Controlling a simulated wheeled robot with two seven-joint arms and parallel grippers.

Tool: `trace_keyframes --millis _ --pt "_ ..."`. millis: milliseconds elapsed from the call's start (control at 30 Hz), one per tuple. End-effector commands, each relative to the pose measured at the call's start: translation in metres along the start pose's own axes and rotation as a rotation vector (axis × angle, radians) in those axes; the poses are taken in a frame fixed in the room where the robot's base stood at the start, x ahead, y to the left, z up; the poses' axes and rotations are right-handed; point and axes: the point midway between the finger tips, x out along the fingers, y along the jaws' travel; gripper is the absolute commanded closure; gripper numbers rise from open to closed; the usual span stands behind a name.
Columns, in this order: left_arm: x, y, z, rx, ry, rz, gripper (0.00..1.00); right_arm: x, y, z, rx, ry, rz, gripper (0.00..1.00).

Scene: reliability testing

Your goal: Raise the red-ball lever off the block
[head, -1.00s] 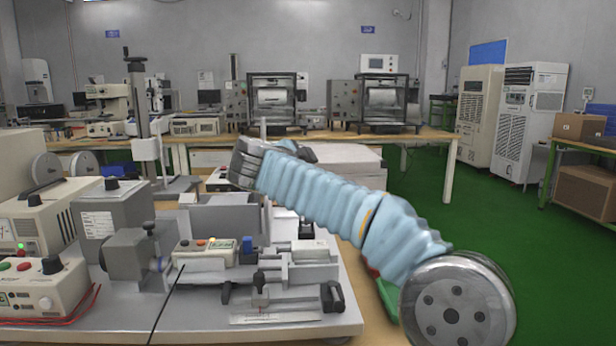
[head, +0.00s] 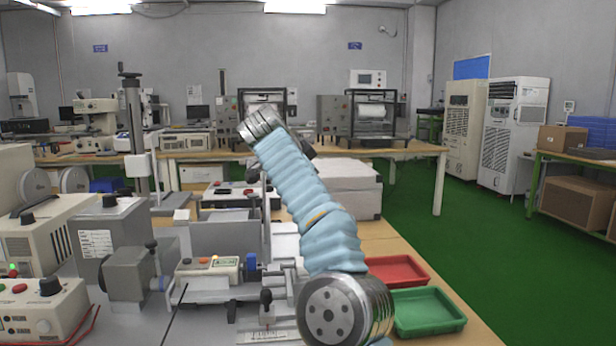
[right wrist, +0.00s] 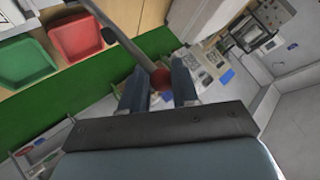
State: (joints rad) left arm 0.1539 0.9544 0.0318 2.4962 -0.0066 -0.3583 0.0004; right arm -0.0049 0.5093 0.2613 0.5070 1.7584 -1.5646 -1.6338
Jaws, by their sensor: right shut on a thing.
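In the right wrist view the red ball (right wrist: 161,79) sits between the two fingers of my right gripper (right wrist: 159,84), at the end of a thin grey lever (right wrist: 129,43). The gripper is shut on the ball. The lever runs from the ball to the upper left of that view. In the head view my blue-sleeved right arm rises over the right part of the grey test rig (head: 225,238); its gripper, the ball and the lever are hidden or cannot be made out. I cannot make out the block under the lever. My left gripper is in neither view.
A red tray (head: 398,271) and a green tray (head: 428,312) lie on the table to the right of my arm. A cream control box (head: 40,312) and other instruments crowd the left. A white box (head: 340,187) stands behind the arm.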

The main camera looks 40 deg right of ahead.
Motion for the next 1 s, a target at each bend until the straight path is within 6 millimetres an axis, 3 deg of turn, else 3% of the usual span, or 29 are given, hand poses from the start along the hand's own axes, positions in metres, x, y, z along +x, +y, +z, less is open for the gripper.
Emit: trace_keyframes --millis 33,533,567,633,1000 --pt "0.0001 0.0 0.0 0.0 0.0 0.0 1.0 0.0 -0.0034 0.0072 -0.007 -0.015 -0.007 1.0" --pt "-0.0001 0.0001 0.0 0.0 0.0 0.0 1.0 0.0013 -0.0041 0.0069 -0.012 -0.017 -0.003 1.0" --pt "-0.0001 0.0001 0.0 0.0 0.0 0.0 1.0 0.0013 -0.0041 0.007 -0.011 -0.017 -0.003 0.66" --pt "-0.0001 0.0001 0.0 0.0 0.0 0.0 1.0 0.0014 -0.0039 0.007 -0.012 -0.017 -0.003 0.55" --pt "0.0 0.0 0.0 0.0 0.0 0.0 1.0 -0.0006 -0.0019 0.0037 -0.01 -0.014 0.001 0.53"
